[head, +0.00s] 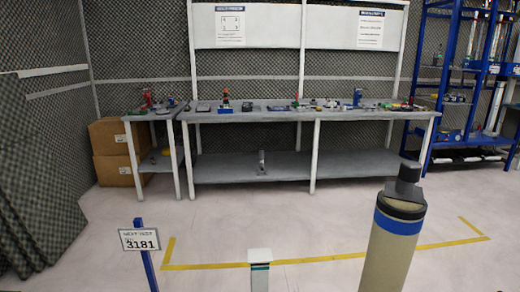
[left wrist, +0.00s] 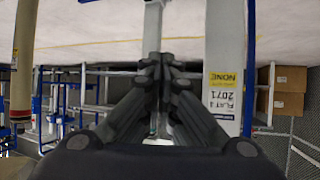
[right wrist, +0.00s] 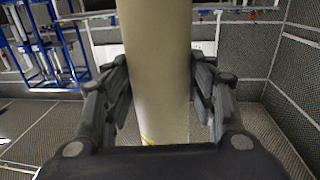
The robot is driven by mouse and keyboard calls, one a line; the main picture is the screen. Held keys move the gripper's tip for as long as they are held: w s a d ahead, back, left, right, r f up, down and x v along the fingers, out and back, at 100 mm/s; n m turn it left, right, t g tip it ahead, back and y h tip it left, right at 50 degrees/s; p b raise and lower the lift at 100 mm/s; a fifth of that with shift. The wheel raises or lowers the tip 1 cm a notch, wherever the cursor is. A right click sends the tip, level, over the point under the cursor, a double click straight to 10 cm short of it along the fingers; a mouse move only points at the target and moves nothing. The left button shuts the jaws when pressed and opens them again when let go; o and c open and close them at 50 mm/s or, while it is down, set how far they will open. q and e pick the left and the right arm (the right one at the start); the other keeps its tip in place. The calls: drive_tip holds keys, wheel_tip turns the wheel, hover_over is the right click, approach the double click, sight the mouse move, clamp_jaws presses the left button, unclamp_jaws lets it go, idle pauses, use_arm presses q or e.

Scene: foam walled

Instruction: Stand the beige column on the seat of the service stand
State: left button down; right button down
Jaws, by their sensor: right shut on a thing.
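The beige column (head: 390,258) stands nearly upright at the lower right of the head view, with a blue band and a dark cap on top. In the right wrist view my right gripper (right wrist: 160,95) is shut on the beige column (right wrist: 158,50), one finger on each side. The column also shows at the left edge of the left wrist view (left wrist: 22,60). My left gripper (left wrist: 162,65) has its fingertips together with nothing visible between them. A white-topped post with a teal band (head: 260,270) shows at the bottom of the head view; I cannot tell whether it is the service stand.
A sign reading 3181 (head: 139,239) stands on a blue post at the lower left. Yellow tape (head: 330,259) marks the floor. A long workbench (head: 300,115) stands along the back wall, with boxes (head: 112,150) and a blue rack (head: 455,90) beside it. Open floor lies before the bench.

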use_arm(q)
drive_tip(key=s+a+f+g+y+p, duration=0.1)
drive_tip(key=s+a+f+g+p, duration=0.1)
drive_tip(key=s, duration=0.8)
drive_tip(key=s+a+f+g+y+p, duration=0.1)
drive_tip(key=s+a+f+g+p, duration=0.2)
drive_tip(key=s, duration=0.8)
drive_tip(key=s+a+f+g+p, duration=0.2)
drive_tip(key=s+a+g+p, duration=0.2)
drive_tip(key=s, duration=0.6)
drive_tip(key=shift+s+f+g+y+p, duration=0.35)
drive_tip(key=shift+g+p, duration=0.35)
drive_tip(key=shift+p, duration=0.55)
drive_tip(key=shift+w+r, duration=0.15)
drive_tip(key=shift+r, duration=0.05)
